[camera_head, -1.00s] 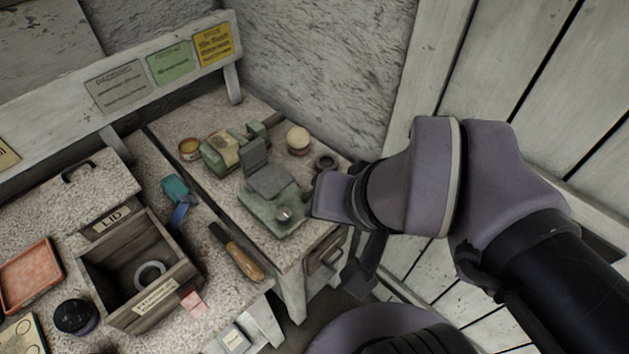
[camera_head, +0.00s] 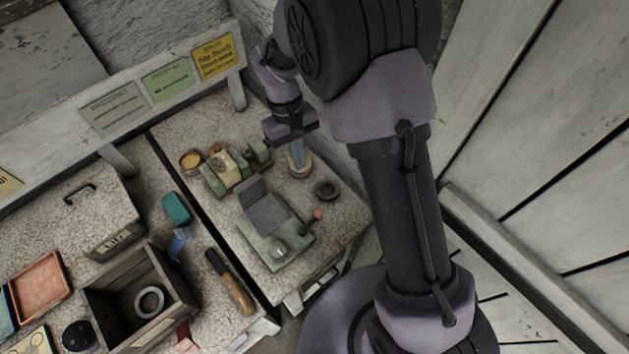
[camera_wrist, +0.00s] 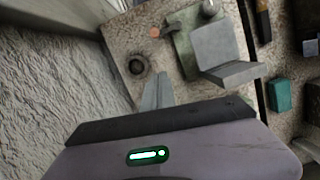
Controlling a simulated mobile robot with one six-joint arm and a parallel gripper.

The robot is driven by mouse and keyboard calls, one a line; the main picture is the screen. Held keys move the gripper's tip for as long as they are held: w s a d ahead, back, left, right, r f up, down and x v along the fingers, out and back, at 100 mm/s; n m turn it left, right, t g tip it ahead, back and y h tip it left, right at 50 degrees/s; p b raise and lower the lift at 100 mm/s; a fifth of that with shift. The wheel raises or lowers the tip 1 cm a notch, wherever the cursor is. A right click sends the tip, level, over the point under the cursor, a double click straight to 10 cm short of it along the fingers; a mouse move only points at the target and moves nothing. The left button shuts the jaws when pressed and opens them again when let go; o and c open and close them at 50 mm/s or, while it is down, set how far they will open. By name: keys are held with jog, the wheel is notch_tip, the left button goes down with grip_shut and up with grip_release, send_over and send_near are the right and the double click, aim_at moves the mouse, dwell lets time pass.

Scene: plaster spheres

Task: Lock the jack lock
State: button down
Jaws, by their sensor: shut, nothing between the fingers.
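A green metal fixture (camera_head: 262,247) stands on the right bench section. It carries a tilted grey plate (camera_head: 265,212), a round silvery knob (camera_head: 278,250) and a short lever with a red tip (camera_head: 317,214) on its right side. I cannot tell which part is the jack lock. In the wrist view the grey plate (camera_wrist: 222,50) and red tip (camera_wrist: 154,32) lie beyond my fingers. My gripper (camera_head: 297,162) is shut and empty, pointing down in front of a pale round piece (camera_head: 305,167) at the back. It also shows in the wrist view (camera_wrist: 158,90).
A dark ring (camera_head: 326,189) lies between my gripper and the lever. A second green fixture (camera_head: 236,172) and a yellow-topped tin (camera_head: 190,160) stand at the back left. A wooden-handled tool (camera_head: 236,292) and an open box (camera_head: 137,300) are further left. The wall is close behind.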

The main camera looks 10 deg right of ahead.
jog(key=shift+f, duration=0.15)
jog(key=b, duration=0.3)
send_near(310, 222)
jog(key=w+f, duration=0.2)
jog(key=w, duration=0.1)
jog(key=w+f, duration=0.2)
jog(key=shift+w+d, duration=0.25)
jog(key=s, duration=0.1)
jog(key=s+d, duration=0.1)
jog(key=s, duration=0.1)
jog(key=shift+s+d+f+b, duration=0.2)
jog(key=shift+s+d+b, duration=0.1)
jog(key=shift+d+b, duration=0.1)
